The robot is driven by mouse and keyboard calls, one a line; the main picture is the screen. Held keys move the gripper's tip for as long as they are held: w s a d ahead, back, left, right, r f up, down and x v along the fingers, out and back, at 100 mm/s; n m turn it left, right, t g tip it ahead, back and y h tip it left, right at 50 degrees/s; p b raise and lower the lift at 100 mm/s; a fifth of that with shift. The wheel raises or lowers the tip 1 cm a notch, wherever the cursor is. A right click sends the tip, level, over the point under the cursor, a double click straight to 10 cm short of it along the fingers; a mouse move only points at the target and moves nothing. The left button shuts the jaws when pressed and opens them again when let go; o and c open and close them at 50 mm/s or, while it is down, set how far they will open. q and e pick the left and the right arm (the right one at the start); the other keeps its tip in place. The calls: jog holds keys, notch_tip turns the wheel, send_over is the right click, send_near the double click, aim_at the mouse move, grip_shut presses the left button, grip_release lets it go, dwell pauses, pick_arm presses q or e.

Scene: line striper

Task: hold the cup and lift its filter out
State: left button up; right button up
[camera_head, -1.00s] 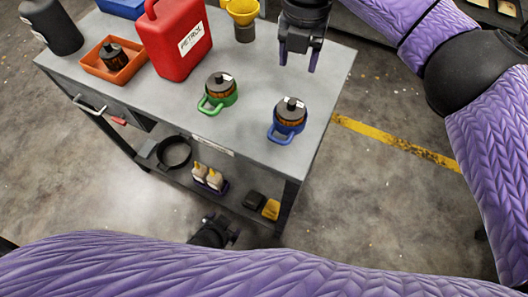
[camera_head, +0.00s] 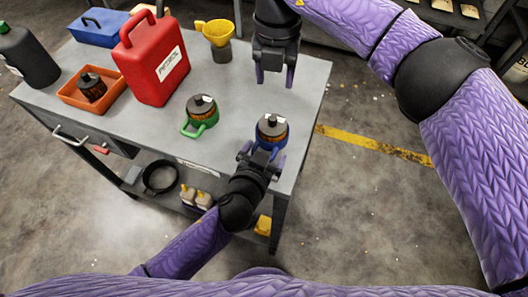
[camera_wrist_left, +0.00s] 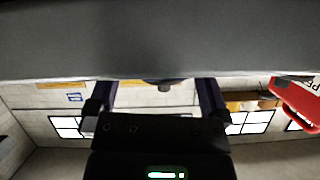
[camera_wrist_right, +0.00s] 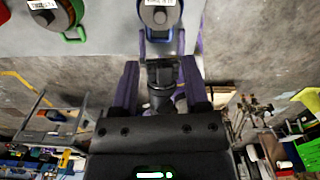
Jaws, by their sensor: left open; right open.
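The blue cup (camera_head: 260,139) stands on the grey table near its front right corner. A black-topped filter (camera_head: 271,124) with an orange band sits in it; both also show at the top of the right wrist view (camera_wrist_right: 160,14). My left gripper (camera_head: 262,158) is open at the near side of the blue cup, its fingers close to the cup's handle side; contact cannot be told. My right gripper (camera_head: 275,76) is open and empty, above the table behind the cup, pointing down. The left wrist view does not clearly show the cup.
A green cup (camera_head: 208,124) with a similar filter stands left of the blue one. A red petrol can (camera_head: 155,65), an orange tray (camera_head: 72,97) and a yellow funnel (camera_head: 217,33) stand farther back. The table's right edge is clear.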

aim_at(276, 118)
pick_arm(q)
jog(key=shift+w+f, duration=0.15)
jog(key=shift+w, duration=0.15)
jog(key=c, duration=1)
jog(key=shift+c, duration=0.3)
pick_arm(e)
jog(key=shift+o, duration=0.4)
jog(key=f+m+y, duration=0.1)
jog(key=f+m, duration=0.3)
jog(key=m, duration=0.2)
jog(key=f+m+y, duration=0.1)
jog(key=f+m, duration=0.2)
jog(key=m, duration=0.3)
jog(key=f+m+t+y, duration=0.1)
jog(key=f+m, duration=0.3)
jog(key=m, duration=0.3)
jog(key=shift+s+d+f+y, duration=0.1)
jog(key=shift+d+f+y, duration=0.2)
jog(key=shift+d+y, duration=0.1)
